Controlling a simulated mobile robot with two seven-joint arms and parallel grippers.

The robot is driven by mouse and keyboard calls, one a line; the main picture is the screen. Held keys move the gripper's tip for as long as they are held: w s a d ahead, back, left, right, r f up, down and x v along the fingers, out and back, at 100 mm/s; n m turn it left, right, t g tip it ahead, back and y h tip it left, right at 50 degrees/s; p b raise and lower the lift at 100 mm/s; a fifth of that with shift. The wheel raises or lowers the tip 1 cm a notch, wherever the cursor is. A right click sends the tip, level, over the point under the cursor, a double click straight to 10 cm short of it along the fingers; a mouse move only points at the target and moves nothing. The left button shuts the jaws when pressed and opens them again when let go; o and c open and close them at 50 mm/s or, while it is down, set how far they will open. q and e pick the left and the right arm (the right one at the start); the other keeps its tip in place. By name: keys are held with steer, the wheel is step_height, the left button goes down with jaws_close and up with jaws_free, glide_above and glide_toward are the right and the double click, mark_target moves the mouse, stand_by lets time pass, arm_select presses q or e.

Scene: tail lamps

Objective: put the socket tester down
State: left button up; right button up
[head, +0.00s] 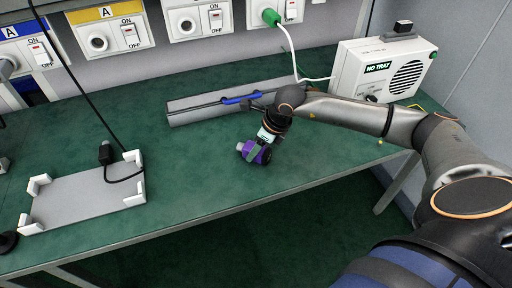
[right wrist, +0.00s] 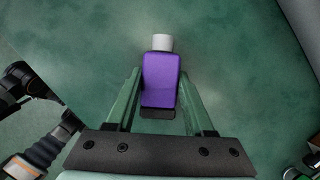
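The socket tester, a purple block with a pale round end, shows in the head view (head: 242,147) over the front part of the green table (head: 200,185). My right gripper (head: 255,151) reaches down to it from the right arm. In the right wrist view, the tester (right wrist: 161,80) sits between the two green fingers of my right gripper (right wrist: 160,84), which lie against its sides. Its pale end points away from the gripper. I cannot tell whether it touches the table. My left gripper is not in view.
A grey tray (head: 85,205) with white corner posts stands at left, a black plug (head: 105,153) and cable at its edge. A grey channel (head: 190,112) with a blue-handled tool (head: 240,99) lies behind. A white "NO TRAY" box (head: 350,66) stands back right. Table front is clear.

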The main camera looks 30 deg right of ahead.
steer(key=o, duration=0.4)
steer(key=shift+o, duration=0.2)
steer(key=shift+r, duration=0.1)
steer(key=shift+r+p, duration=0.2)
steer(key=shift+p, duration=0.1)
steer(key=v, duration=1.2)
steer(key=shift+f, duration=0.15)
